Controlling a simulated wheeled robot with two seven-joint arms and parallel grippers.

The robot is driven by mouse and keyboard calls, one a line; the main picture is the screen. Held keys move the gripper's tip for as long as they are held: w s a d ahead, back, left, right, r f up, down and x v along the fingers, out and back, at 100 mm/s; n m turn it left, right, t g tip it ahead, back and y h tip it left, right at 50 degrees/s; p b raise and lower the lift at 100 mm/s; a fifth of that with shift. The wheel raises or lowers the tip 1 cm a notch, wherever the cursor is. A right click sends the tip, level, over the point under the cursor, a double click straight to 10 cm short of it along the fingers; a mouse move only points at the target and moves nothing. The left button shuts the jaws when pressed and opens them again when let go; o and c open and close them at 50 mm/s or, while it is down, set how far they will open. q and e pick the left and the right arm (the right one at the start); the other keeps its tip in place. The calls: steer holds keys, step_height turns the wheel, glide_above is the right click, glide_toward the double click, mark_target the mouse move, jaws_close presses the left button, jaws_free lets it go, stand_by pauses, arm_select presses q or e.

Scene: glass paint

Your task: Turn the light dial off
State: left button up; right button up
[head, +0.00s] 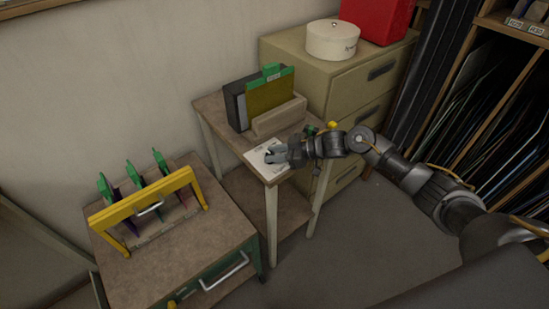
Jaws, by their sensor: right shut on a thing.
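A white card-like plate (256,163) with small dark markings lies on the front of the small side table; it looks like the light dial's plate. My right arm reaches in from the right, and its gripper (270,154) is over this plate, pointing left. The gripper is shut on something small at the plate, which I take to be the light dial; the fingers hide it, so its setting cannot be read. My left gripper is not in view.
A file holder with green and olive folders (268,97) stands behind the plate on the side table (215,107). A beige drawer cabinet (345,85) bears a round white box (332,40) and a red box (378,18). A yellow-framed rack (140,203) stands at left.

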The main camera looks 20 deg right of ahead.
steer(key=shift+w+n+g+y+b, duration=0.1)
steer(key=shift+n+g+y+b, duration=0.2)
steer(key=shift+n+g+b, duration=0.2)
steer(key=o, duration=1)
steer(key=shift+d, duration=0.15)
steer(key=b+v, duration=0.2)
steer(key=v, duration=0.7)
steer(key=shift+d+r, duration=0.15)
steer(key=shift+d, duration=0.05)
steer(key=shift+s+d+r, duration=0.3)
steer(key=shift+d, duration=0.2)
